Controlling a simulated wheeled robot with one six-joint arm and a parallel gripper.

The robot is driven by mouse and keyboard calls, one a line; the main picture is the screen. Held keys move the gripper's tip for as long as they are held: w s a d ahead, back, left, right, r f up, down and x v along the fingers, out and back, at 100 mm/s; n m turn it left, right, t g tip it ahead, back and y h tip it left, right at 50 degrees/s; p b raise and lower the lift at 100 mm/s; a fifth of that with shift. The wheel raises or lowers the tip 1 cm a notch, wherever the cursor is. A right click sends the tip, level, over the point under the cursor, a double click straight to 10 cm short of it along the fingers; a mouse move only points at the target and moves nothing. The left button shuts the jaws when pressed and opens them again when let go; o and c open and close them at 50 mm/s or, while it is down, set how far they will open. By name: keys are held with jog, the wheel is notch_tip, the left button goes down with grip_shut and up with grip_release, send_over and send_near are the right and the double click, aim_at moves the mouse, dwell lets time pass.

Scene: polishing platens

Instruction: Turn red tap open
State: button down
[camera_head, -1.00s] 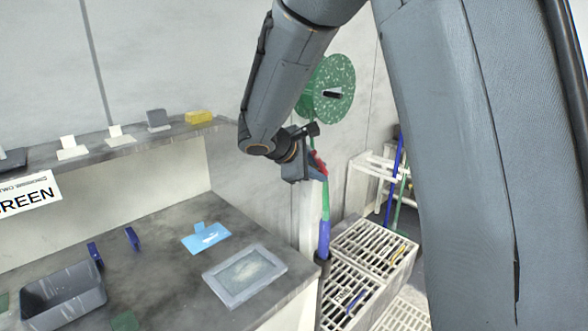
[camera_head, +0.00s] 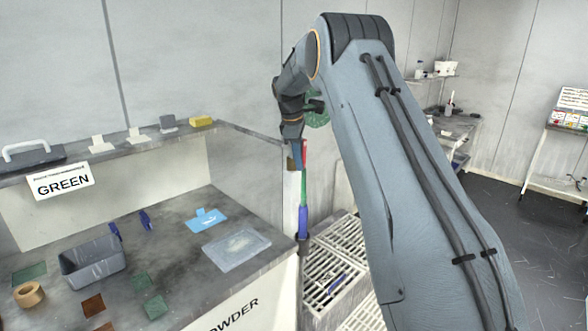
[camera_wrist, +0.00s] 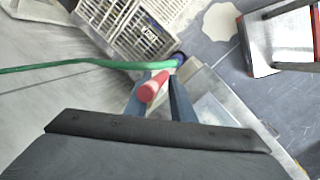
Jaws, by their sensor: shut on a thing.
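The red tap handle (camera_wrist: 150,91) shows in the wrist view as a short round-ended bar between my fingers. In the head view it is a thin red strip (camera_head: 304,152), mostly hidden by my gripper (camera_head: 296,163). My gripper also shows in the wrist view (camera_wrist: 158,92), its two fingers shut on the red handle. A green hose (camera_head: 303,187) with a blue section (camera_head: 303,222) hangs below the tap in the head view. The green hose (camera_wrist: 85,65) also runs left in the wrist view. How far the tap is turned I cannot tell.
The grey bench (camera_head: 190,268) at left holds a grey tub (camera_head: 93,270), a blue piece and a pale tray (camera_head: 236,250). White slatted crates (camera_head: 338,252) stand on the floor by the hose. A green speckled disc (camera_head: 318,118) is partly hidden behind my arm.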

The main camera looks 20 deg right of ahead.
jog(key=shift+s+d+f+g+y+b, duration=0.3)
jog(key=shift+s+d+g+y, duration=0.15)
jog(key=shift+d, duration=0.25)
jog(key=shift+s+d+r, duration=0.1)
jog(key=shift+s+d, duration=0.05)
jog(key=shift+s+d+r+y, duration=0.2)
jog(key=shift+s+r+y, duration=0.2)
jog(key=shift+s, duration=0.25)
jog(key=c, duration=2.3)
grip_release()
jog(key=shift+w+a, duration=0.15)
jog(key=shift+a, duration=0.1)
jog(key=o, duration=0.4)
jog(key=shift+w+a, duration=0.15)
jog(key=shift+w, duration=0.15)
jog(key=shift+c, duration=0.2)
jog(key=shift+o, duration=0.9)
jog(key=shift+w+a+f, duration=0.15)
jog(key=shift+w+a, duration=0.1)
jog(key=shift+w, duration=0.15)
jog(key=shift+a, duration=0.1)
